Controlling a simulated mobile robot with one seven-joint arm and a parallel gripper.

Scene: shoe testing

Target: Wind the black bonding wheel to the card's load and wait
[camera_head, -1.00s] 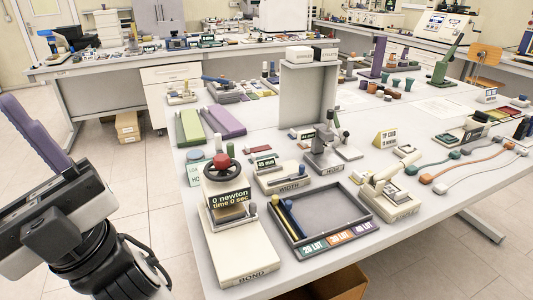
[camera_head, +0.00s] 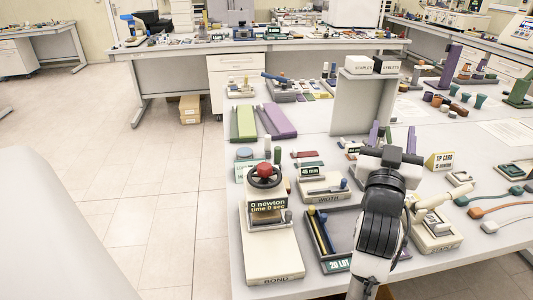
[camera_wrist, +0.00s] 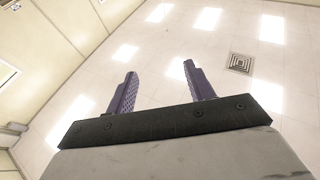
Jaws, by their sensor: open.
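The bond machine (camera_head: 272,250) is a cream block labelled BOND at the table's near left corner. In the wrist view both fingers (camera_wrist: 160,70) stand apart, facing ceiling panels.
A dark tray (camera_head: 344,224) with blue and yellow rods lies right of the bond machine, partly hidden by my arm. The WIDTH device (camera_head: 325,188) sits behind it. A tall grey stand (camera_head: 362,104) rises behind my gripper. Floor left of the table is clear.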

